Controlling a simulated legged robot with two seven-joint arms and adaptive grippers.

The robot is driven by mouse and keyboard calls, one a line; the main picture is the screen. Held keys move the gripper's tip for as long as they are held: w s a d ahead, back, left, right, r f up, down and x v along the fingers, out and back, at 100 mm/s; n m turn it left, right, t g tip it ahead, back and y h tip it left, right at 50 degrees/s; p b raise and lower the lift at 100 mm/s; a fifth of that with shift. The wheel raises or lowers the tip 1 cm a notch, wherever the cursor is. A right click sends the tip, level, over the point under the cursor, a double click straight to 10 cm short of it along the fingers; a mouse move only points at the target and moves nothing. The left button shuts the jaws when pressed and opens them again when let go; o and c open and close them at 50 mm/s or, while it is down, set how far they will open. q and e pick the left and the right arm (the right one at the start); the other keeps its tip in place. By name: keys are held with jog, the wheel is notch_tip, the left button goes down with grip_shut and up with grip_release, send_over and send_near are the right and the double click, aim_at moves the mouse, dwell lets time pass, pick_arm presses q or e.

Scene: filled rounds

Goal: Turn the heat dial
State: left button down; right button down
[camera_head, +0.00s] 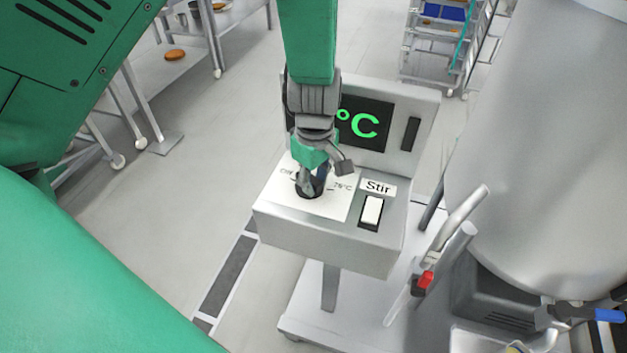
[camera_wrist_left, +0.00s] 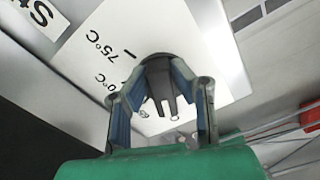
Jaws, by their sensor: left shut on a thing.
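The heat dial (camera_head: 311,187) is a dark round knob on a white plate (camera_head: 335,207) with temperature marks, on the sloped face of a grey control box. My left gripper (camera_head: 312,180) is at the dial from above, shut on it, and hides much of it. In the left wrist view the dial (camera_wrist_left: 158,80) sits between the two fingers of the left gripper (camera_wrist_left: 162,92), near the "75°C" mark. The display (camera_head: 365,123) shows a green "°C"; its left part is hidden by my arm. My right gripper is not in view.
A white Stir switch (camera_head: 371,211) is right of the dial. A large metal vessel (camera_head: 545,150) with a pipe and a red-handled valve (camera_head: 424,281) stands at the right. Racks and tables stand behind. The floor left of the box is mostly clear.

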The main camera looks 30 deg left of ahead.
pick_arm(q)
jog(key=shift+d+n, duration=0.15)
jog(key=shift+n, duration=0.65)
jog(key=c, duration=1.6)
grip_release()
jog(key=shift+o, duration=1)
jog(key=shift+w, duration=0.1)
jog(key=shift+w+d, duration=0.1)
